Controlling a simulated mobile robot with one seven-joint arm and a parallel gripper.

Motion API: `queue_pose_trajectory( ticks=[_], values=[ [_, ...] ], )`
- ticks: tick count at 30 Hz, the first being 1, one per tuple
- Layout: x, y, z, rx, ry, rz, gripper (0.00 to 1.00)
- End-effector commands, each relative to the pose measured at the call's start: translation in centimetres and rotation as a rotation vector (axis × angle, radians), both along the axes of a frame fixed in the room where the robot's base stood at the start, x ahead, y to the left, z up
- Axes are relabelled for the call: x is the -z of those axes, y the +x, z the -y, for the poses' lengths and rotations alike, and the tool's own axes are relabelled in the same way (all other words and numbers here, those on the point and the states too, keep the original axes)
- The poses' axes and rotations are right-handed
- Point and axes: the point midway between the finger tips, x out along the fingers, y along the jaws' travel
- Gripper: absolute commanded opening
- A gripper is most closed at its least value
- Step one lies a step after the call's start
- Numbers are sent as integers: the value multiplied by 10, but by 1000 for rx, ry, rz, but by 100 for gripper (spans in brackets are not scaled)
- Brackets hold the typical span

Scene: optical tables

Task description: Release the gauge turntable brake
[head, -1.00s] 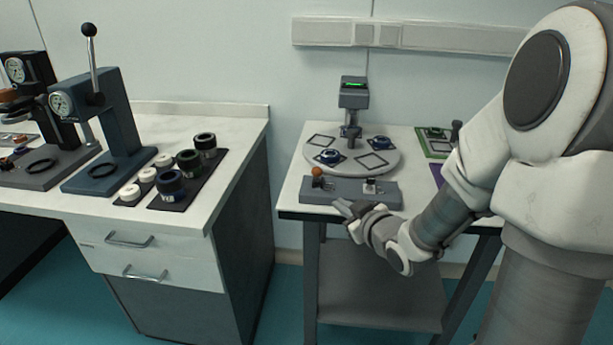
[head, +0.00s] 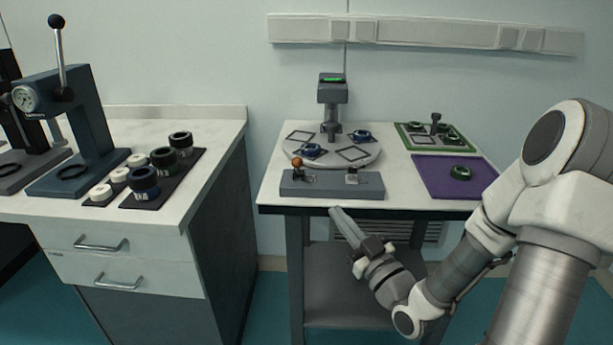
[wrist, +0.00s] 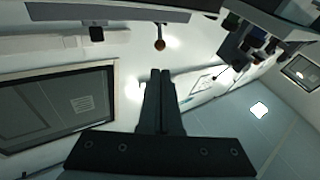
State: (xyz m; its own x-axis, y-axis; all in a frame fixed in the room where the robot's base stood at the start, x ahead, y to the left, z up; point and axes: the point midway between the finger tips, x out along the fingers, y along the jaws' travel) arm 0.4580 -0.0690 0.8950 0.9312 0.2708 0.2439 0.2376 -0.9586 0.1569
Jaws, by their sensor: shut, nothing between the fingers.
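The gauge turntable (head: 327,160) is a pale round plate on the right-hand table, with a dark gauge post (head: 332,92) and green display behind it. In front of it lies a grey control bar (head: 325,188). An orange-knobbed lever (head: 297,163) stands at its left and a small pale-and-black fitting (head: 352,177) at its right. Which one is the brake is not labelled legibly. My gripper (head: 337,211) is shut and empty, just in front of and below the table's front edge, apart from the bar. The orange knob (wrist: 160,44) shows beyond my fingers (wrist: 160,75) in the wrist view.
The turntable carries blue round parts and square frames. To its right are a green-edged tray (head: 408,134) and a purple mat (head: 432,184) with a green ring part. A left bench (head: 222,132) holds presses and several black and white cylinders.

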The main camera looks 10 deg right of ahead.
Motion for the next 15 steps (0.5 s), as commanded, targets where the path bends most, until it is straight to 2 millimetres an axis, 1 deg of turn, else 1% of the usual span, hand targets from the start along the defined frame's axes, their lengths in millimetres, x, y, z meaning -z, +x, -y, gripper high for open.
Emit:
queue_pose_trajectory(
  ticks=[4,8,11,12,15],
  values=[
    [0,3,-1,0,-2,0,0],
    [0,13,-4,-2,-5,2,0],
    [-3,27,-8,-1,-4,5,0],
    [-8,35,-11,-3,-4,3,0],
    [-14,56,-17,-2,-2,3,0]
  ],
)
